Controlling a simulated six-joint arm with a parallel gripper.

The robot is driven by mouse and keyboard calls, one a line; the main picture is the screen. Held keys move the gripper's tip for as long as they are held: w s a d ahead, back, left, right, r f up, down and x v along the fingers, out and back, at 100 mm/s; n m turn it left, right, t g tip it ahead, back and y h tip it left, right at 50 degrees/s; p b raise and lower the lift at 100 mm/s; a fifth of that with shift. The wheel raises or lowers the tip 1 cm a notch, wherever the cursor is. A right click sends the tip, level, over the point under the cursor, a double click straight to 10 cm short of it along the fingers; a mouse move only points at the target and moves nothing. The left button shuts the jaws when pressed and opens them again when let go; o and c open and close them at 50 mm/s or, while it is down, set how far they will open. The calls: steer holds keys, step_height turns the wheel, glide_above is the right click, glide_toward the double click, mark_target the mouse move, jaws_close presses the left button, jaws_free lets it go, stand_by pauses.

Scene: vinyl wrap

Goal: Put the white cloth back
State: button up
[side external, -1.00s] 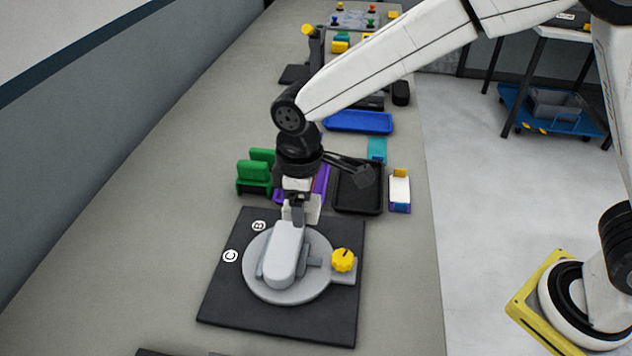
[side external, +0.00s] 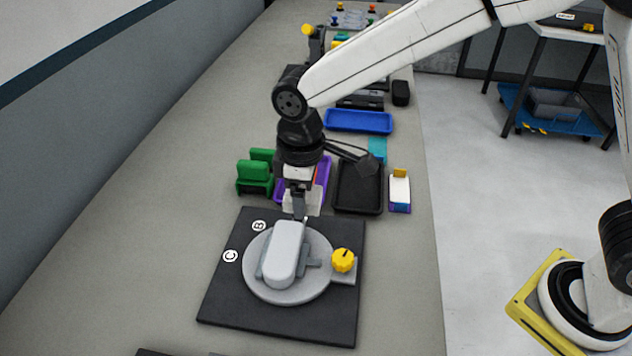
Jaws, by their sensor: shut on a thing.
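My gripper (side external: 299,208) is above the back of the grey turntable (side external: 262,290). It is shut on the white cloth (side external: 314,203), a small pale piece partly hidden by the fingers. The rounded white workpiece (side external: 287,250) sits in a grey holder on the turntable, just in front of the fingertips. A purple tray (side external: 325,174) lies behind my gripper and is partly hidden by it.
The turntable stands on a black mat (side external: 225,310) with a yellow knob (side external: 343,260) at its right. Green holders (side external: 254,178) stand behind left. A black tray (side external: 358,190), a white-and-purple item (side external: 399,190) and a blue tray (side external: 358,121) are behind right. Bench left of the mat is clear.

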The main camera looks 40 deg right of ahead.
steer(key=s+d+f, duration=0.3)
steer(key=s+d, duration=0.1)
steer(key=d, duration=0.3)
steer(key=s+d+f, duration=0.3)
steer(key=s+d, duration=0.2)
steer(key=d, duration=0.2)
steer(key=shift+d, duration=0.4)
steer(key=shift+f, duration=0.15)
glide_above(391, 248)
steer(key=shift+f, duration=2.15)
steer(key=shift+f, duration=0.1)
steer(key=shift+f, duration=1.7)
steer(key=shift+f, duration=0.1)
